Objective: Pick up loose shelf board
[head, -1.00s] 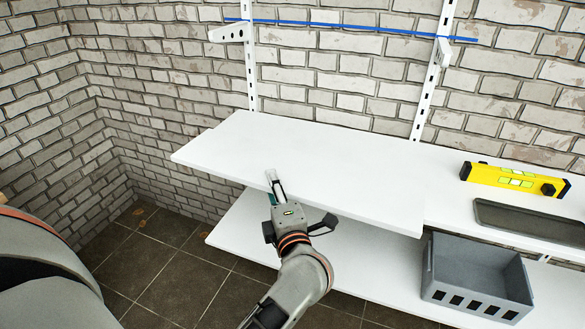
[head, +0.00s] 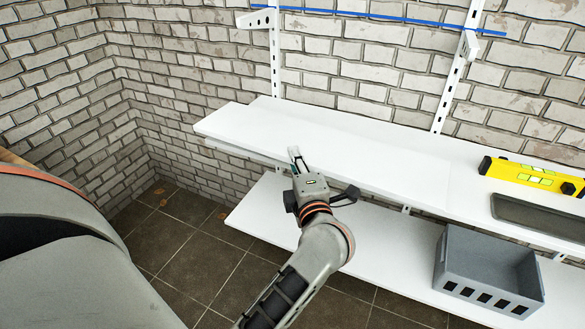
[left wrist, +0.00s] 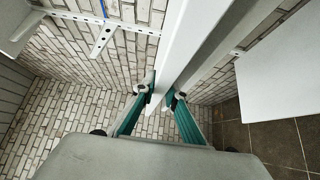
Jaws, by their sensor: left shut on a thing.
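The loose shelf board (head: 330,150) is a long white plank over the white wall shelf. Its left end sticks out past that shelf, and the shelf's edge shows beneath it at the front left. I cannot tell whether the board rests on the shelf or is slightly above it. My left gripper (head: 294,155) is shut on the board's front edge, left of its middle. In the left wrist view, the board (left wrist: 188,45) runs edge-on between the green-sided fingers (left wrist: 160,97). My right gripper is not in view.
A yellow spirit level (head: 532,175) and a dark tray (head: 540,219) lie on the shelf at right. A grey crate (head: 487,275) stands on the lower shelf (head: 300,225). Brackets on wall rails and a blue line are above. Brick walls close off the back and left.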

